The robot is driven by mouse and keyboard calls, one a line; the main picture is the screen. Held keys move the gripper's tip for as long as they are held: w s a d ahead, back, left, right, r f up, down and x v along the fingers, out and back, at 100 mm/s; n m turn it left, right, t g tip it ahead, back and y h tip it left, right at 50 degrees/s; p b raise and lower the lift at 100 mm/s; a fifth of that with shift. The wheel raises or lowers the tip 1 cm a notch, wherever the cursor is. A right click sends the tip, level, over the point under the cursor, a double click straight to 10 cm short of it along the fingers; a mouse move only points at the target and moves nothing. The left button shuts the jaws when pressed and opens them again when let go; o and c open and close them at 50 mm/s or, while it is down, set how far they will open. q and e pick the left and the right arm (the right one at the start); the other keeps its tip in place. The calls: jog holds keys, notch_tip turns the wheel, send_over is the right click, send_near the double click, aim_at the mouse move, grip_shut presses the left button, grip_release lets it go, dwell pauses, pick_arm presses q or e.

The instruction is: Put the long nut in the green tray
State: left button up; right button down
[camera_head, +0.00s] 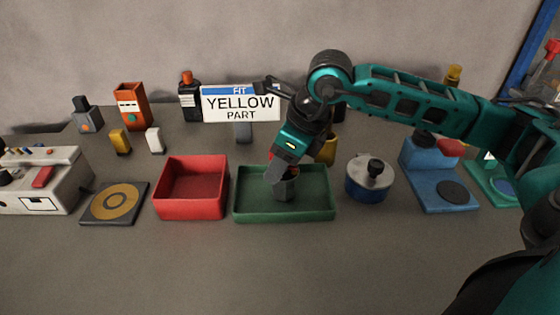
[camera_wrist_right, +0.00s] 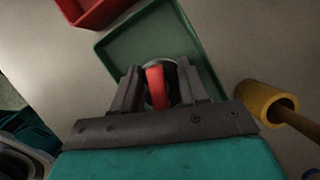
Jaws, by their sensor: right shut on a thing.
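The green tray (camera_head: 320,212) stands on the table right of the red tray, and it also shows in the right wrist view (camera_wrist_right: 122,45). My right gripper (camera_head: 278,177) points down into the green tray. In the right wrist view the jaws (camera_wrist_right: 158,85) close around a grey piece with a red strip (camera_wrist_right: 155,85). Whether the nut touches the tray floor is hard to tell. My left gripper is not in view.
The red tray (camera_head: 191,213) stands close on the left. A blue round tin with a black knob (camera_head: 368,185) is on the right. A sign reading "FIT YELLOW PART" (camera_head: 240,104) stands behind. A yellow cylinder with a handle (camera_wrist_right: 265,103) lies near the tray. The front table is clear.

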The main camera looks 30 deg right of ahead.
jog(key=shift+f, duration=0.1)
jog(key=c, duration=0.6)
grip_release()
jog(key=shift+r, duration=0.35)
jog(key=p+v, duration=0.1)
jog(key=v, duration=1)
jog(key=shift+s+r, duration=0.15)
jog(key=shift+r, duration=0.15)
